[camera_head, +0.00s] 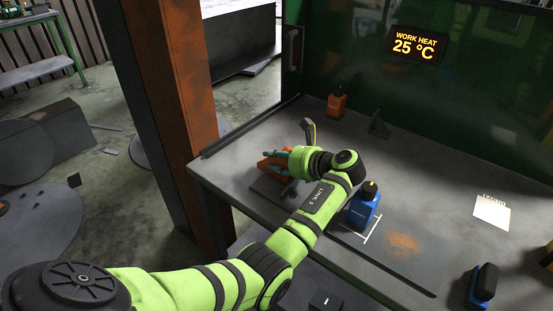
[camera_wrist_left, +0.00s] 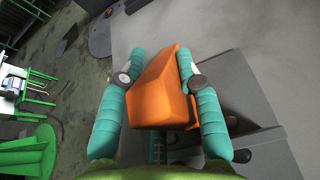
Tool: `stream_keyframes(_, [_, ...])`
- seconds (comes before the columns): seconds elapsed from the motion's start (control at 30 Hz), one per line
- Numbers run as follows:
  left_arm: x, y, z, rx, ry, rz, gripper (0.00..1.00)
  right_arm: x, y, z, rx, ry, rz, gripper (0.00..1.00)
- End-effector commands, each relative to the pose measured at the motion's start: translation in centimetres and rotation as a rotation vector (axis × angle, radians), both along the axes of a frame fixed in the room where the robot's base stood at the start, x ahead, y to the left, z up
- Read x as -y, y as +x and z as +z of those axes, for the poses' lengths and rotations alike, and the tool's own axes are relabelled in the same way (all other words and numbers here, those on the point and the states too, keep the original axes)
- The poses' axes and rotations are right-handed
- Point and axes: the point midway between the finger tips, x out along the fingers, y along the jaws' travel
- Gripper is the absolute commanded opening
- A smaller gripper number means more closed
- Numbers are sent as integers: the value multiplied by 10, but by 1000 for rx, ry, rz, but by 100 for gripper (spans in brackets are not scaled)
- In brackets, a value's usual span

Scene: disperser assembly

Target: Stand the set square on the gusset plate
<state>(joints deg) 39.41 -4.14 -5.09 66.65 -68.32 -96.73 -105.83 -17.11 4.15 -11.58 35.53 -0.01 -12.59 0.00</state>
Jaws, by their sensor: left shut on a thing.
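An orange angular block, which I take to be the set square (camera_wrist_left: 163,90), is between the teal fingers of my left gripper (camera_wrist_left: 168,78), which is shut on it. In the head view the orange set square (camera_head: 266,163) shows at the left part of the bench, partly hidden by my left gripper (camera_head: 277,158). A dark flat plate, likely the gusset plate (camera_head: 268,190), lies on the bench below it. Dark plate parts also show at the right of the wrist view (camera_wrist_left: 240,78). I cannot tell whether set square and plate touch. My right gripper is not in view.
On the bench (camera_head: 440,185) stand a blue device (camera_head: 364,207) beside my left arm, another blue device (camera_head: 483,285) at front right, an orange-and-black item (camera_head: 337,104) and a small dark bracket (camera_head: 378,124) at the back. A white sheet (camera_head: 492,211) lies at right.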

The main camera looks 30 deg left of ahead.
Motion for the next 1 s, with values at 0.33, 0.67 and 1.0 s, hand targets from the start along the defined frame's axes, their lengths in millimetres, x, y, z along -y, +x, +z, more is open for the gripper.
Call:
stream_keyframes(0.33, [0,0,-2,-1,0,0,58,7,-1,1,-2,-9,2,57])
stream_keyframes(0.67, [12,0,5,1,-1,-2,58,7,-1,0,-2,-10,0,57])
stream_keyframes(1.0, [61,-6,26,0,0,-1,58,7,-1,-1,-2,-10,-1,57])
